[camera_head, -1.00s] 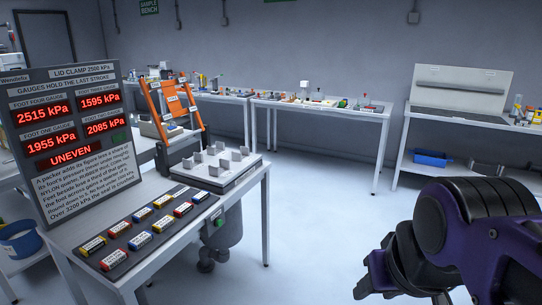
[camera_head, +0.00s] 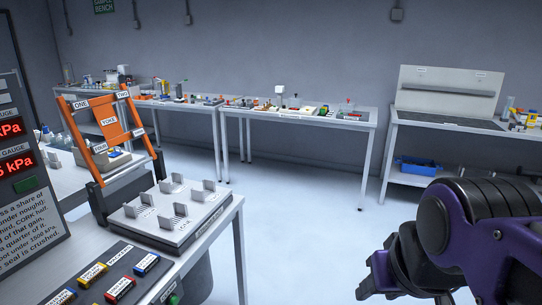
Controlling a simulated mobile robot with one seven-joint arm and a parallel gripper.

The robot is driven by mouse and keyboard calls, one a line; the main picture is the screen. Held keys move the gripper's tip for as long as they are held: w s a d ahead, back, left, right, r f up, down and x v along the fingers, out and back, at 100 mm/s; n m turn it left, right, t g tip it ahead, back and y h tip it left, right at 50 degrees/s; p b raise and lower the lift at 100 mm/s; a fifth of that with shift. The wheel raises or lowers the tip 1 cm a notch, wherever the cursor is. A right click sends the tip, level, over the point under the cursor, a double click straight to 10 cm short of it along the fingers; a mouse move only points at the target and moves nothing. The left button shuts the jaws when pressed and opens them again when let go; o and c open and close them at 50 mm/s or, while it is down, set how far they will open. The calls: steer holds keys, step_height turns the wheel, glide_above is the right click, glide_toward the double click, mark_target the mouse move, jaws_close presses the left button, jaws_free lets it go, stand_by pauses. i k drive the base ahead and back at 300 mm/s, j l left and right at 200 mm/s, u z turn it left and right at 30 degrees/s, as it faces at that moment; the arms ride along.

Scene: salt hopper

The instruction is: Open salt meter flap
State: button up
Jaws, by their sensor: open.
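No salt meter or flap can be made out clearly in this view. The far benches (camera_head: 350,124) carry many small items, too small to identify. My gripper (camera_head: 366,284) is at the lower right, on the end of my purple and black arm. Its jaws are open, with nothing seen between them. It is in the open room, apart from every bench.
A near table at lower left holds a grey plate with upright brackets (camera_head: 172,217), an orange frame (camera_head: 105,131), coloured labelled blocks (camera_head: 119,289) and a gauge board (camera_head: 25,190). A right bench (camera_head: 440,124) has a blue bin (camera_head: 415,168) below. The middle floor is clear.

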mark_target(115, 154)
steer(key=i+z, duration=0.25)
steer(key=i, duration=0.3)
steer(key=i+z, duration=0.3)
steer(key=i, duration=1.4)
steer(key=i+u, duration=0.2)
steer(key=i, duration=0.35)
steer(key=i+l+u, duration=0.2)
steer(key=i, duration=0.3)
steer(key=i+u, duration=0.75)
steer(key=i, duration=0.25)
steer(key=i+u, duration=0.4)
steer(key=i+l+u, duration=0.1)
steer(key=i+u, duration=0.25)
steer(key=i, duration=0.2)
steer(key=i+j+u, duration=0.1)
steer(key=i+u, duration=0.3)
steer(key=i+l+u, duration=0.1)
steer(key=i+u, duration=0.9)
steer(key=u, duration=0.15)
steer(key=i+l+u, duration=0.1)
steer(key=i+u, duration=0.35)
steer(key=u, duration=0.25)
steer(key=i+u, duration=0.2)
steer(key=u, duration=0.15)
steer(key=i+u, duration=0.15)
steer(key=u, duration=0.25)
steer(key=l, duration=0.05)
